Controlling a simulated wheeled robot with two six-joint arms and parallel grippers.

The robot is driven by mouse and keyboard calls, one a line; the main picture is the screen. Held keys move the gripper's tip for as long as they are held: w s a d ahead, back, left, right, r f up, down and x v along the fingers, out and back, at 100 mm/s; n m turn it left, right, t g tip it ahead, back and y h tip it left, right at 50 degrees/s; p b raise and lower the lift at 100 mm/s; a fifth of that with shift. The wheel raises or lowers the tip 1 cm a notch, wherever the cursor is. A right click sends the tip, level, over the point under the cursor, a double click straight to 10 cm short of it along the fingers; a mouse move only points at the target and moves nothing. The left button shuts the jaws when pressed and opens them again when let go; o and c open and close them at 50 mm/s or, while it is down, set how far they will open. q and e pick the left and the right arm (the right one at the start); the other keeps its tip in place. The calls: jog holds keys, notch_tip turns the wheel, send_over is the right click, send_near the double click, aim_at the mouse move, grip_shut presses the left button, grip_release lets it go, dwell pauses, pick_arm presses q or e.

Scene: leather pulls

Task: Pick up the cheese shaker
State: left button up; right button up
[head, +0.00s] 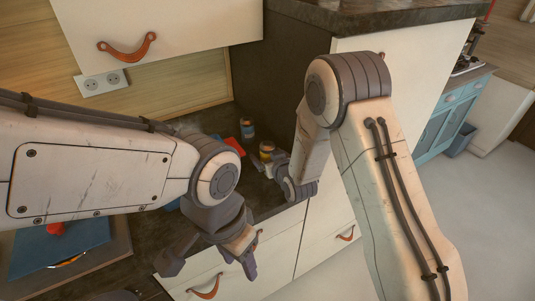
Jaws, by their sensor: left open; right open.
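Two small containers stand on the dark counter near the corner. One is a small jar with a yellow-orange band (266,149); the other is a bluish can with a pale label (247,129) behind it. I cannot tell for sure which is the cheese shaker. My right gripper (265,164) is open, right at the front of the banded jar; whether it touches is too small to tell. My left gripper (211,268) is open and empty, low in front of the drawer fronts, well away from both containers.
A red item (234,146) lies left of the containers. A tall cabinet side (290,65) bounds the counter behind. White drawers with leather pulls (205,288) are below.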

jog(key=c, duration=1.4)
grip_shut()
jog(key=shift+r, duration=0.15)
